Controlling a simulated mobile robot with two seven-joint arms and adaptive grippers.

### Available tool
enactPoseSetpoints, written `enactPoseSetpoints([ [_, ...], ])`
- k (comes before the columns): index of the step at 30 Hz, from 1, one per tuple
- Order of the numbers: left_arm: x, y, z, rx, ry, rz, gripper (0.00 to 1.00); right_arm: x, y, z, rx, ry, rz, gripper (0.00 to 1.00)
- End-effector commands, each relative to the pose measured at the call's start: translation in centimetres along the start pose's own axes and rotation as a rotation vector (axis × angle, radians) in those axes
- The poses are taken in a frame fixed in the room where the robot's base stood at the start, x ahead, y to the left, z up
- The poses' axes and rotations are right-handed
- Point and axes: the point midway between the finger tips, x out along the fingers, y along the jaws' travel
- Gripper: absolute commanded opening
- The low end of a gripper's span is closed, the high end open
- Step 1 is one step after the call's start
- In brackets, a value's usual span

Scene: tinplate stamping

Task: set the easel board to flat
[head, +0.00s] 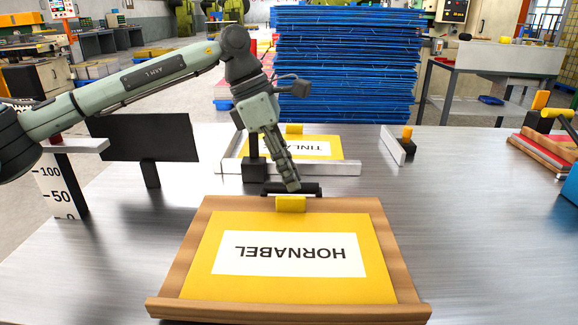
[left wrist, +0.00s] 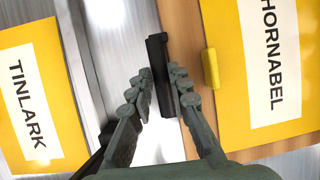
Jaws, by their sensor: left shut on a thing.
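The easel board (head: 190,245) is a wooden board in the middle of the steel table, with a ledge along its near edge. It bears a yellow sheet (head: 385,265) labelled HORNABEL, upside down in the head view, and a yellow clip (head: 291,205) at its far edge. I cannot tell its exact tilt. A black handle bar (head: 308,189) sits at that far edge; it also shows in the left wrist view (left wrist: 158,75). My left gripper (head: 292,186) reaches down from above and is shut on this bar, fingers on both sides (left wrist: 163,90). My right gripper is out of sight.
Behind the board, a yellow TINLARK sheet (head: 347,148) lies in a pale frame (head: 300,168). A black panel (head: 146,137) and a marked scale post (head: 63,190) stand at the left. Table beside the board is clear.

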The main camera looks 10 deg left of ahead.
Motion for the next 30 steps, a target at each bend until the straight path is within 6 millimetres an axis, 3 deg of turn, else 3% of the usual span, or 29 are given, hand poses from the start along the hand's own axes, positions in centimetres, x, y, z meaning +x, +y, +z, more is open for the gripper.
enactPoseSetpoints([
  [1,0.95,-0.17,-0.32,0.001,0.007,-0.011,0.00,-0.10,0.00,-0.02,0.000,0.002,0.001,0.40],
  [6,1.54,-0.01,-0.59,-0.001,0.008,-0.011,0.00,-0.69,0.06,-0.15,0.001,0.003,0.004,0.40],
  [20,1.78,0.20,-0.67,-0.001,0.009,-0.006,0.00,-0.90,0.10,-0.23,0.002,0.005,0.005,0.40],
  [21,1.78,0.22,-0.67,-0.001,0.008,-0.005,0.19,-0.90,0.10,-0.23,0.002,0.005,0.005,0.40],
  [24,1.80,0.23,-0.69,-0.002,0.009,-0.005,0.31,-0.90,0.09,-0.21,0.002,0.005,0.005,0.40],
  [26,1.78,0.23,-0.70,-0.003,0.008,-0.005,0.39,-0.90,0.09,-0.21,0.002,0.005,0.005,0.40],
  [30,1.70,0.24,-0.72,-0.003,0.009,-0.005,0.39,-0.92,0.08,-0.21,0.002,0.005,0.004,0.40],
])
